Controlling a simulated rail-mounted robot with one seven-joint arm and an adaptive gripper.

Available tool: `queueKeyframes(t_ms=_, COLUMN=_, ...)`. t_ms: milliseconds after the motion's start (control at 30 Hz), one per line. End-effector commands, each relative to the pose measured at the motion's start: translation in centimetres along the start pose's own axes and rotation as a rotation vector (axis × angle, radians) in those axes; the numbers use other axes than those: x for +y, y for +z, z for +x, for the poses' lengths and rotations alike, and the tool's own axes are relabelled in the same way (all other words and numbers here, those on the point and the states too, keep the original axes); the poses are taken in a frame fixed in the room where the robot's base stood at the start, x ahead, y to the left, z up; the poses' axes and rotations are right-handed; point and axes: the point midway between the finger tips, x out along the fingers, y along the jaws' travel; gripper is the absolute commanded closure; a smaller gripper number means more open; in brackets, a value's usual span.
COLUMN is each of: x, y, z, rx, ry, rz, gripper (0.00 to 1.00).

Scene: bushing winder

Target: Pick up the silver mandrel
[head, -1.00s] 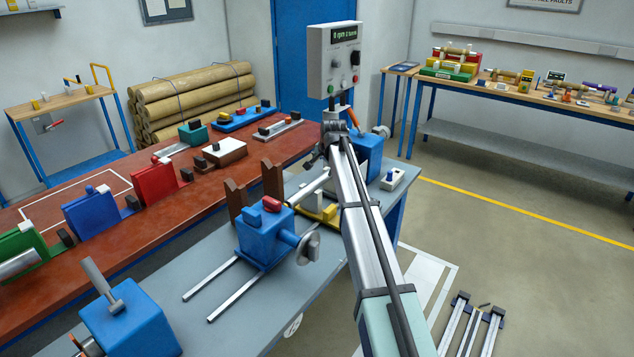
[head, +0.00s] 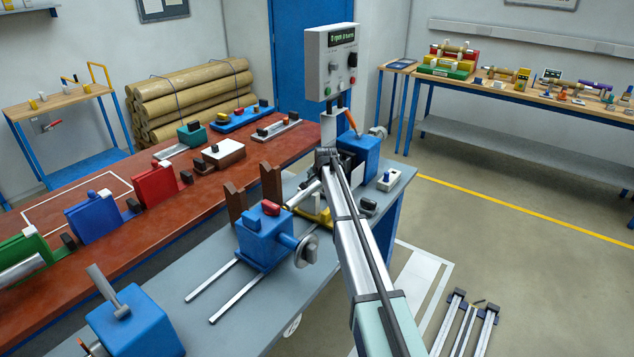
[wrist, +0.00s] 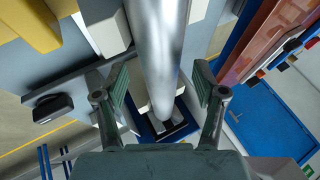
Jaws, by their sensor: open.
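The silver mandrel (head: 303,194) shows in the head view as a short pale bar beside the blue tailstock (head: 263,238), angled toward the blue headstock (head: 360,160). My arm hides part of it. In the wrist view the mandrel (wrist: 158,45) is a large smooth cylinder running down the middle of the picture. My gripper (wrist: 162,84) is open, with one green-padded finger on each side of the mandrel. Gaps show between the pads and the mandrel; the depth between them is hard to tell. In the head view my gripper (head: 326,157) is small and partly hidden.
A control box (head: 331,62) stands on a post just behind my gripper. Two brown wooden uprights (head: 271,183) stand left of the mandrel. A yellow part (head: 320,215) lies below it.

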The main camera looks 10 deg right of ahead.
Motion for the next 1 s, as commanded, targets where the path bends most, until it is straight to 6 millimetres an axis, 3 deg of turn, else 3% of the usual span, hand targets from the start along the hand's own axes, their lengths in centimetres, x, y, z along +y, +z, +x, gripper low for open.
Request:
queueKeyframes(t_ms=133, x=-0.15, y=-0.09, z=1.3, rx=0.0, ry=-0.001, rz=0.0, gripper=0.3)
queueKeyframes(t_ms=367, x=-0.05, y=-0.01, z=1.4, rx=0.001, ry=-0.001, rz=0.0, gripper=0.33)
queueKeyframes(t_ms=500, x=-0.06, y=-0.02, z=1.39, rx=0.001, ry=-0.001, rz=0.0, gripper=0.83)
queueKeyframes(t_ms=567, x=-0.05, y=-0.02, z=1.39, rx=0.001, ry=-0.001, rz=0.0, gripper=1.0)
queueKeyframes(t_ms=1000, x=-0.48, y=-0.36, z=0.76, rx=0.003, ry=-0.004, rz=0.0, gripper=1.0)
